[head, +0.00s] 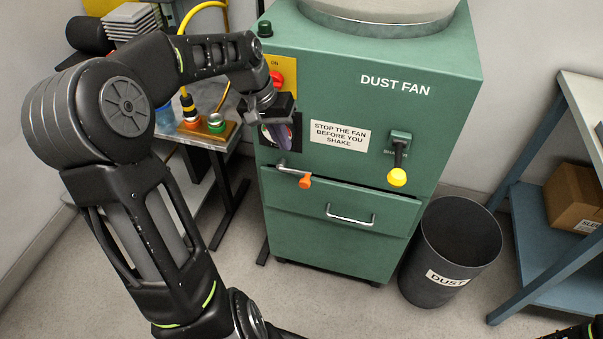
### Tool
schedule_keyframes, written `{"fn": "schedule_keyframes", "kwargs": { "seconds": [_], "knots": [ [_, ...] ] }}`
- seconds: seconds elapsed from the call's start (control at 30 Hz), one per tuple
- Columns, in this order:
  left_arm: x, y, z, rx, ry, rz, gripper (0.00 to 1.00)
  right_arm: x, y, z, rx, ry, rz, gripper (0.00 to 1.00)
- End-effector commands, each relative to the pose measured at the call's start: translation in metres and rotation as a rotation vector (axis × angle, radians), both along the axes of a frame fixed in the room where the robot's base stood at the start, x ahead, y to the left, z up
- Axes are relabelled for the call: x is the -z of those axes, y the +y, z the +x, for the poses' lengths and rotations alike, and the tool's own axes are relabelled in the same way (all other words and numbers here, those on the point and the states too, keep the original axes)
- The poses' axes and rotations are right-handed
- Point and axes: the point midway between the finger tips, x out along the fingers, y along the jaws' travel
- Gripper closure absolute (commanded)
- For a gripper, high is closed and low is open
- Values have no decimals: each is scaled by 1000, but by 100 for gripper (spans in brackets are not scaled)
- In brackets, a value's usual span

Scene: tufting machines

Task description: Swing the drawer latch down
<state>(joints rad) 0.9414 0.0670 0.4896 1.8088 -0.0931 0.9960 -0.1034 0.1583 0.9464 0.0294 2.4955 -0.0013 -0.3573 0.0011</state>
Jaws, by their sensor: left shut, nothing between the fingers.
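The green dust fan cabinet (345,150) stands in the middle of the head view. Its drawer latch (293,171) is a metal lever with an orange knob (305,182). The lever lies nearly level, sloping slightly down to the right, across the top left of the drawer front. The drawer (310,225) looks closed and has a metal bar handle (350,217). My left gripper (281,140) is shut and empty, just above the latch's left end and in front of a dark panel that it partly hides. I cannot tell if it touches the cabinet.
A black lever with a yellow knob (397,176) hangs on the cabinet's right side. A red switch (276,79) is above my left gripper. A dust bin (450,250) stands right of the cabinet. A blue-framed shelf (535,200) is at right, a small table (205,138) at left.

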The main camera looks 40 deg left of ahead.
Motion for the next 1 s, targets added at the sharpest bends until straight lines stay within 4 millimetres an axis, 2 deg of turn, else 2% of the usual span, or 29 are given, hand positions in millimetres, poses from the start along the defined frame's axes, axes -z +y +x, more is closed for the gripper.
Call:
{"fn": "schedule_keyframes", "kwargs": {
  "seconds": [0.17,0.37,0.8,1.0],
  "knots": [
    [4,-1,1,-1,1,-1,100,0,0,0,0,0,0,100],
    [24,-4,5,-1,2,-2,100,-1,0,0,0,0,0,100],
    [105,-20,24,1,1,-5,100,-1,0,0,0,0,0,100],
    [128,-24,30,0,0,-1,100,-2,0,0,0,0,0,100]
  ]
}}
